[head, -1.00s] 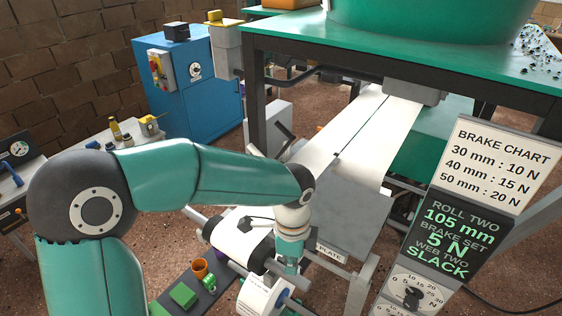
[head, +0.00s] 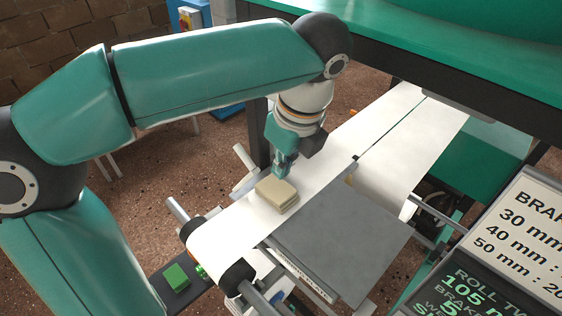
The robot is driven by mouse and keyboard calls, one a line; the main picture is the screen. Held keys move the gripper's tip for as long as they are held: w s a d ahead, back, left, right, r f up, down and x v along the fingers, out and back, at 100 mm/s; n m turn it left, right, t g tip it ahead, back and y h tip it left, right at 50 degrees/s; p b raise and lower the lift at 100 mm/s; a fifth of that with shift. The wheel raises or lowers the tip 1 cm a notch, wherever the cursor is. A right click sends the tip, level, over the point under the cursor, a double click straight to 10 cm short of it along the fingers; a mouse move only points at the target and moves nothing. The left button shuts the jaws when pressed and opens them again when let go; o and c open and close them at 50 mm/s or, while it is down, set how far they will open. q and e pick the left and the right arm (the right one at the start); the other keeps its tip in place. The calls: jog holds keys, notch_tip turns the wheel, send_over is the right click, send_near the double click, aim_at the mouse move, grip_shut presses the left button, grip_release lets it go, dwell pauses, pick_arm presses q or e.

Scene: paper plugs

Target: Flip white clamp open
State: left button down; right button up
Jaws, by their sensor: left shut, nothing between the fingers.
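A cream-white, block-like piece (head: 276,196), which looks like the white clamp, sits across the white paper web (head: 325,160). It looks like two stacked layers; I cannot tell whether it is open or shut. My left gripper (head: 281,172) points down just behind the piece's far edge, close to it. Its fingers are shut and empty. I cannot tell whether the fingertips touch the piece. My right gripper is not in view.
A grey plate (head: 344,238) lies right of the web. A roller (head: 238,276) stands at the web's near end. A green block (head: 176,277) sits on a dark tray at lower left. A green machine frame (head: 420,50) stands behind, and a brake chart sign (head: 525,225) at right.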

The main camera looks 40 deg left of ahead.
pick_arm(q)
jog(key=a+f+p, duration=0.1)
jog(key=a+f, duration=0.4)
jog(key=f, duration=0.2)
jog(key=shift+w+a, duration=0.15)
jog(key=shift+a, duration=0.15)
